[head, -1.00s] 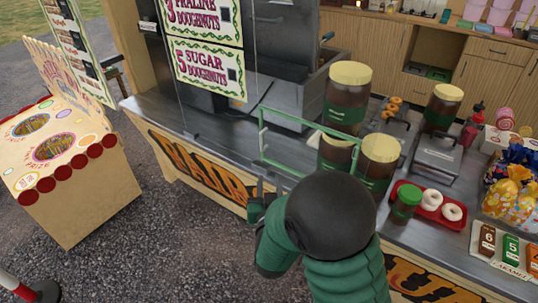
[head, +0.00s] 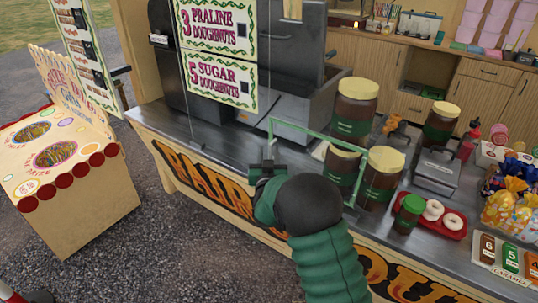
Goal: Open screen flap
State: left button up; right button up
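The screen flap appears to be the clear panel with a thin green frame (head: 318,136) standing at the counter's front edge, before the jars. My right gripper (head: 268,163) is at the lower left of this frame, in front of the counter edge. It is seen from behind and my forearm covers part of it, so I cannot tell whether its fingers touch the frame or how far apart they are. The frame's lower edge is partly hidden by my arm. My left gripper is out of view.
Brown jars with cream lids (head: 355,108) stand right behind the green frame. A red tray (head: 452,226) with doughnuts and a green-lidded jar (head: 409,213) are to the right. A doughnut sign (head: 222,82) hangs on the left. Open gravel (head: 190,255) lies before the counter.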

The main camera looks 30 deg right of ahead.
jog(key=shift+w+f, duration=0.5)
jog(key=shift+w, duration=0.1)
jog(key=shift+s+d+r, duration=0.1)
jog(key=shift+s+d, duration=0.35)
jog(key=shift+d, duration=0.35)
jog(key=c, duration=0.4)
jog(key=shift+d, duration=0.15)
jog(key=shift+c, duration=0.9)
grip_shut()
jog(key=shift+w+a, duration=0.1)
jog(key=shift+a, duration=0.3)
jog(key=shift+d, duration=0.1)
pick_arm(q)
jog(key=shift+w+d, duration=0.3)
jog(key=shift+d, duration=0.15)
